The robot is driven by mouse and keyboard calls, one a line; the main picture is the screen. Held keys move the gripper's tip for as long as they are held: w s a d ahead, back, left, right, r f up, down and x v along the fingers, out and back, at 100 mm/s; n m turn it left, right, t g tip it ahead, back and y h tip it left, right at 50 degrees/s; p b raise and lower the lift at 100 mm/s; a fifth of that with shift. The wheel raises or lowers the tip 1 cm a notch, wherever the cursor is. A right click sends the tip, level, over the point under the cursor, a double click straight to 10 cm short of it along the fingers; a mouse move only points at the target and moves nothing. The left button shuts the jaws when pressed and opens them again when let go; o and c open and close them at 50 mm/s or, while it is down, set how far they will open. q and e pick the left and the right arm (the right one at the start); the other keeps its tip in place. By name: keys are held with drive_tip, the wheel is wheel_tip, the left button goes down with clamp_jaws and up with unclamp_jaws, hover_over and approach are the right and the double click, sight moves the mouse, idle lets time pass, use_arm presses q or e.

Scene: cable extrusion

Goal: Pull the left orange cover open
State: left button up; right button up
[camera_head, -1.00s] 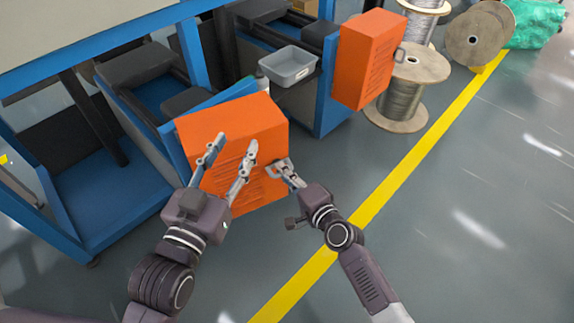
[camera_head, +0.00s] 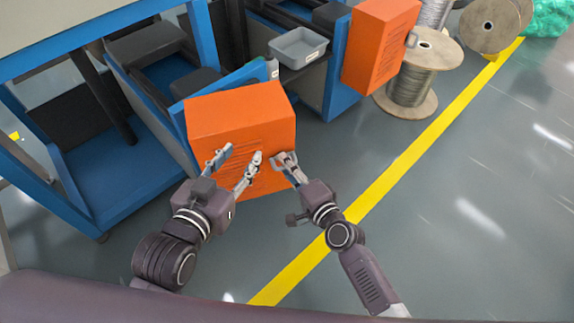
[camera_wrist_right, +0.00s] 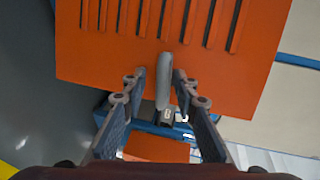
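The left orange cover (camera_head: 240,112) is a box-like hood with slots on its front face, on the near end of the blue machine; a bright strip of blue panel shows beside it. My right gripper (camera_head: 284,157) is at the right part of its front face. In the right wrist view, the two fingers of my right gripper (camera_wrist_right: 159,82) stand apart on both sides of the grey handle (camera_wrist_right: 164,90), with a visible gap on the left side. My left gripper (camera_head: 243,151) is open and empty in front of the cover's lower face; contact cannot be told.
A second orange cover (camera_head: 378,45) is farther right on the machine. A grey bin (camera_head: 299,50) sits between the covers. Cable spools (camera_head: 411,88) stand beyond the second cover. The floor right of the yellow line (camera_head: 400,165) is open.

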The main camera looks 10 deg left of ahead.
drive_tip(key=v, duration=1.2)
drive_tip(key=shift+c, duration=0.3)
